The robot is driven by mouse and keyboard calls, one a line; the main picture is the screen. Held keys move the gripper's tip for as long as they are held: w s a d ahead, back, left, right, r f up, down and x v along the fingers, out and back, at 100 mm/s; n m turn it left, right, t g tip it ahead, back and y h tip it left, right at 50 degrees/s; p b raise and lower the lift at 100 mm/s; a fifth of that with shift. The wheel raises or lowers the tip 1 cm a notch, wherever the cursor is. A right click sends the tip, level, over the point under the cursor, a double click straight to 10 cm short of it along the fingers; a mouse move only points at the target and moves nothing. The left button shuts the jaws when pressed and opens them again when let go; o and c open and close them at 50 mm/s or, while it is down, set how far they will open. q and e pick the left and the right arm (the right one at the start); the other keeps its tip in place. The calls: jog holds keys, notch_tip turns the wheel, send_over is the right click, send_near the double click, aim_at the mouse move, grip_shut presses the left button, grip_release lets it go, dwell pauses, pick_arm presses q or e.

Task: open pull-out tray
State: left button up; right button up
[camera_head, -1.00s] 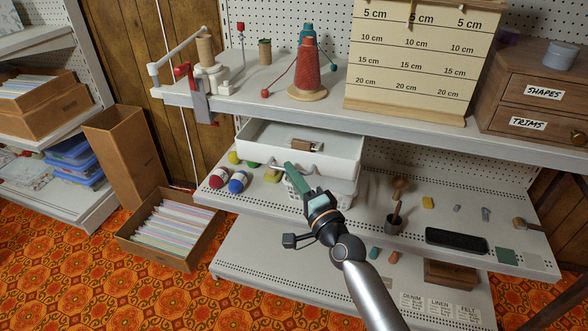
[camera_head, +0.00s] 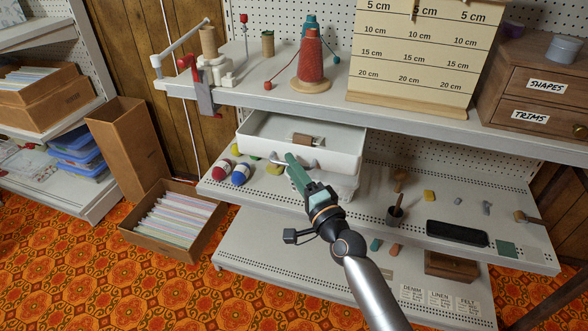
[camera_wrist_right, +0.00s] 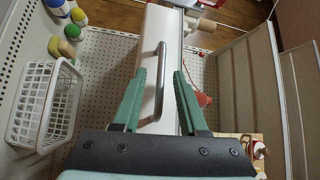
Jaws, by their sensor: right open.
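The white pull-out tray (camera_head: 345,155) hangs under the upper shelf, partly out, its inside visible with a small brown roll (camera_head: 302,139) in it. Its front carries a metal bar handle (camera_wrist_right: 158,70), mostly hidden by my gripper in the head view. My right gripper (camera_head: 291,163) has green fingers and is at the tray front. In the wrist view the open right gripper (camera_wrist_right: 158,85) has one finger on each side of the handle, apart from it; I cannot tell whether the tips reach past the bar. My left gripper is out of view.
A white basket (camera_wrist_right: 45,105) stands on the shelf below the tray. Yarn balls (camera_head: 240,174) lie to its left. A dark cup with a brush (camera_head: 395,212) stands to the right. The upper shelf (camera_head: 400,117) overhangs the tray.

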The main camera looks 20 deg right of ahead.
jog(key=v, duration=1.2)
jog(key=shift+s, duration=0.25)
jog(key=shift+d, duration=0.1)
jog(key=s+a+f+n+g, duration=0.3)
jog(key=s+f+n+g, duration=0.2)
jog(key=s+f+n, duration=0.45)
jog(key=s+a+f+n+g, duration=0.3)
jog(key=s+f+n+g, duration=0.3)
jog(key=f, duration=0.7)
pick_arm(q)
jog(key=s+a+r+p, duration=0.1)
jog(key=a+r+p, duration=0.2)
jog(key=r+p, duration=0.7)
jog(key=p, duration=0.3)
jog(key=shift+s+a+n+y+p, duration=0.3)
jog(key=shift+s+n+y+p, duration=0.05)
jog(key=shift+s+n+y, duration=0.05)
pick_arm(e)
jog(key=s+d+r+t+h, duration=0.1)
jog(key=d+r, duration=0.3)
jog(key=r, duration=0.6)
jog(key=shift+s+n, duration=0.35)
